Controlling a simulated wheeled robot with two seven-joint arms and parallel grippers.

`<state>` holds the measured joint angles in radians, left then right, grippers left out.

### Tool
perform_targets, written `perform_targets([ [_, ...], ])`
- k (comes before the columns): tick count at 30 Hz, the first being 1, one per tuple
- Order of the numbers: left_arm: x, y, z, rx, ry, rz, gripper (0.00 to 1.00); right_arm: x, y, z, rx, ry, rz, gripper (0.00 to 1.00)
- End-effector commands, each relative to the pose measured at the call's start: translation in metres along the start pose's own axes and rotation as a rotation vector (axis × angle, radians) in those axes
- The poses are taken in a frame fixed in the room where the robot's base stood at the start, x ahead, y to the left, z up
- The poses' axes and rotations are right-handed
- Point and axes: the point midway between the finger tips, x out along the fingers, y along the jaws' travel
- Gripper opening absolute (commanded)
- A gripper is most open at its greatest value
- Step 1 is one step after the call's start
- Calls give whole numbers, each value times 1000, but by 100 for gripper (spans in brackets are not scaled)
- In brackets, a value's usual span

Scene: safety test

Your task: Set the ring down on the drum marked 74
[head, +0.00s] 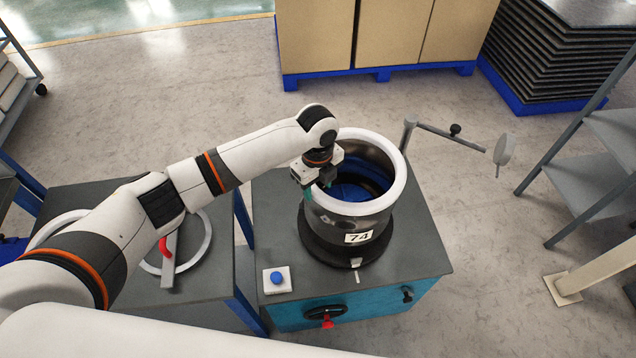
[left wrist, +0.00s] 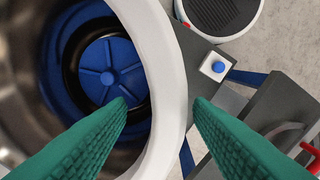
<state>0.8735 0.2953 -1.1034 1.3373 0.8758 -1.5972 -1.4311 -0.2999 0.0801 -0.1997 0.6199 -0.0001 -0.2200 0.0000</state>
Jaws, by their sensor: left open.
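The drum marked 74 (head: 330,222) stands upright on a dark base on the grey-topped blue cabinet. A white ring (head: 402,178) lies around the drum's top rim and looks level; it also shows as a white arc in the left wrist view (left wrist: 168,70). My left gripper (head: 317,188) is open at the left side of the ring. In the left wrist view, the green fingers (left wrist: 160,103) are apart, one on the inner side of the white arc and one on the outer side. Whether they touch it I cannot tell. My right gripper is not in view.
The cabinet top (head: 420,250) also holds a blue button box (head: 277,280). A jointed stand arm (head: 450,135) reaches out behind the drum at right. A left table (head: 210,285) carries a round white frame (head: 205,245) with a red handle (head: 166,248). Shelves (head: 590,180) stand at right.

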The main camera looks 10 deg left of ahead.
Motion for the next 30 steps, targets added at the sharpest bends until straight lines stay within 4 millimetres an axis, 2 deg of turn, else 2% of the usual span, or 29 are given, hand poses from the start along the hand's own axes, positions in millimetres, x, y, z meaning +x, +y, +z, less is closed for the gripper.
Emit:
perform_targets([
  [5,-18,1,-1,2,2,6,47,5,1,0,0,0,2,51],
  [12,-69,2,-1,1,3,9,47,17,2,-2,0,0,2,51],
  [18,-104,1,-1,0,2,7,47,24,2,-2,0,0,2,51],
  [24,-121,1,0,1,1,5,47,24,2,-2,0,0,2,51],
  [30,-135,1,0,1,0,4,47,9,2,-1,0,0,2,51],
])
